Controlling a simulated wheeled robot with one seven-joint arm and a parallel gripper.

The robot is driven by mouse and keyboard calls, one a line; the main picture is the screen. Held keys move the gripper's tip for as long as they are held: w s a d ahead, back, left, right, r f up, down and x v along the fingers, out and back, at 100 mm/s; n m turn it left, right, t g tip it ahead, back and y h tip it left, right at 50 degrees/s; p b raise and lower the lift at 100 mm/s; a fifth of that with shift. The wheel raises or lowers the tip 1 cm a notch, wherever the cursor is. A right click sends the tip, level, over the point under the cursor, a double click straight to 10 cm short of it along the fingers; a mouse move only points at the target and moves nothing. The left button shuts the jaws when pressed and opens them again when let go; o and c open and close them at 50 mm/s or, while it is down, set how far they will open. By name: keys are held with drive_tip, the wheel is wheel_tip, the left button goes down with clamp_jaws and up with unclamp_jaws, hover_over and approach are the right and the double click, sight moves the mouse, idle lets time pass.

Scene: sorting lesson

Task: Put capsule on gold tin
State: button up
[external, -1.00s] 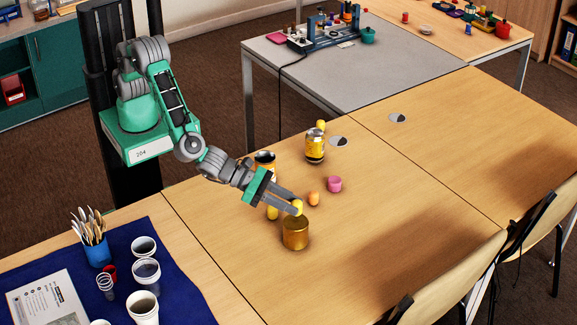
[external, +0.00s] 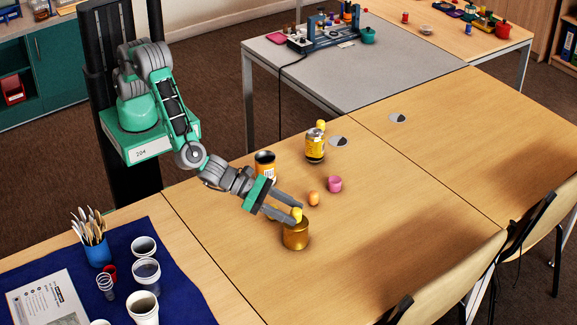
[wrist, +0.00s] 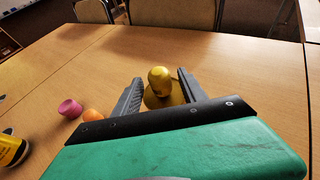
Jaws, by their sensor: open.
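The capsule (external: 297,215) is small, yellow and rounded, and stands on top of the gold tin (external: 296,237). In the wrist view the capsule (wrist: 159,77) shows ahead, with part of the gold tin (wrist: 164,99) below it. My gripper (external: 299,211) is open at the height of the capsule. In the wrist view one finger is on each side of the capsule, with visible gaps. The lower part of the tin is hidden in the wrist view by my gripper.
An orange egg-shaped thing (external: 314,198) and a pink cup (external: 335,184) stand behind the tin. An orange can (external: 265,165) and a yellow can (external: 315,147) stand farther back. The table right of the tin is clear.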

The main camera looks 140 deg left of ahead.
drive_tip(key=shift+r, duration=0.25)
drive_tip(key=s+d+r+n+g+h, duration=0.2)
drive_tip(key=s+d+n, duration=0.4)
drive_tip(key=s+n, duration=0.3)
drive_tip(key=s+d+r+n+g+h, duration=0.3)
drive_tip(key=s+d+r+n, duration=0.2)
drive_tip(key=s+n, duration=0.5)
drive_tip(key=s+d+r+n+g+h, duration=0.2)
drive_tip(key=s+d+n, duration=0.4)
drive_tip(key=s, duration=1.3)
wheel_tip(320, 180, up, 2)
drive_tip(key=n+h, duration=0.1)
drive_tip(key=n, duration=0.2)
drive_tip(key=shift+d+r+n+g, duration=0.15)
drive_tip(key=shift+d+n+g, duration=0.15)
